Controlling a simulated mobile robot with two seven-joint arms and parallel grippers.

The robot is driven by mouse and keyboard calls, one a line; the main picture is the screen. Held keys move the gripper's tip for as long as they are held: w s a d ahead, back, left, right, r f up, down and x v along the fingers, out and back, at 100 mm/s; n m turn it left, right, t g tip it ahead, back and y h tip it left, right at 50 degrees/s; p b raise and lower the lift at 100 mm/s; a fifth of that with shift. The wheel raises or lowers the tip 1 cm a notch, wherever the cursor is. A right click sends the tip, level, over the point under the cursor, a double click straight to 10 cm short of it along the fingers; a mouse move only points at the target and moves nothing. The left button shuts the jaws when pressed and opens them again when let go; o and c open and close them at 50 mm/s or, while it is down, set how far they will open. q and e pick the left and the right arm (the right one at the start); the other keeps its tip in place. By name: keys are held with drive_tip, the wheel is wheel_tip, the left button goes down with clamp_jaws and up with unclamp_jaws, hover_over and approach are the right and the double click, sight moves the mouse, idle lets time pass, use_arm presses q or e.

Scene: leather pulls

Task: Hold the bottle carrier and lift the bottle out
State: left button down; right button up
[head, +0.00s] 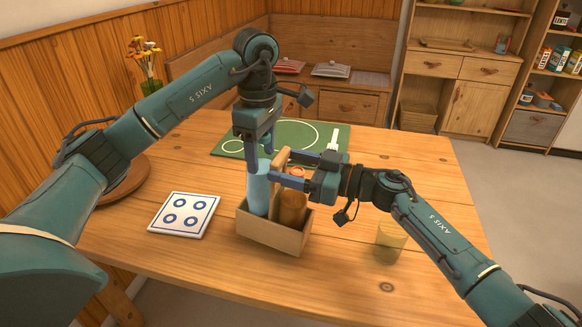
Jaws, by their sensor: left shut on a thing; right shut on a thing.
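The bottle carrier (262,235) is an open wooden box with a raised handle (281,158), standing on the table. A light blue bottle (258,193) stands upright in its left side, its lower part hidden by the carrier's front wall. An amber-brown bottle (292,208) is in the right side. My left gripper (259,161) points down from above and is shut on the top of the blue bottle. My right gripper (280,166) reaches in from the right and is shut on the carrier's handle; its fingers partly hide the handle.
A white tile with blue rings (184,214) lies left of the carrier. A yellowish glass (390,242) stands to the right. A green mat (228,150) lies behind, and a round wooden plate (130,180) is at the left. The table's front strip (200,262) is clear.

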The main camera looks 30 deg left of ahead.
drive_tip(key=shift+d+f, duration=0.2)
drive_tip(key=shift+f, duration=0.5)
drive_tip(key=o, duration=1.2)
drive_tip(key=shift+a+r, duration=0.1)
drive_tip(key=shift+r, duration=0.15)
drive_tip(key=w+d, duration=0.1)
drive_tip(key=d, duration=1.1)
drive_tip(key=s+d+f+m+t+h, duration=0.3)
drive_tip(key=d+f+m+t, duration=0.1)
drive_tip(key=d+m+t, duration=0.1)
drive_tip(key=s+d+f+m+t+h, duration=0.3)
drive_tip(key=d+f+m+t, duration=0.2)
drive_tip(key=m+t, duration=0.1)
drive_tip(key=s+d+f+m+t+h, duration=0.2)
drive_tip(key=d+f+m+t+h, duration=0.1)
drive_tip(key=d+f+m+t, duration=0.2)
drive_tip(key=shift+s+d+f+m+t+h, duration=0.3)
drive_tip(key=shift+s+d+m+t, duration=0.15)
drive_tip(key=shift+t, duration=0.35)
drive_tip(key=shift+s+d+f+h, duration=0.35)
drive_tip(key=shift+d+f+h, duration=0.05)
drive_tip(key=shift+d, duration=0.1)
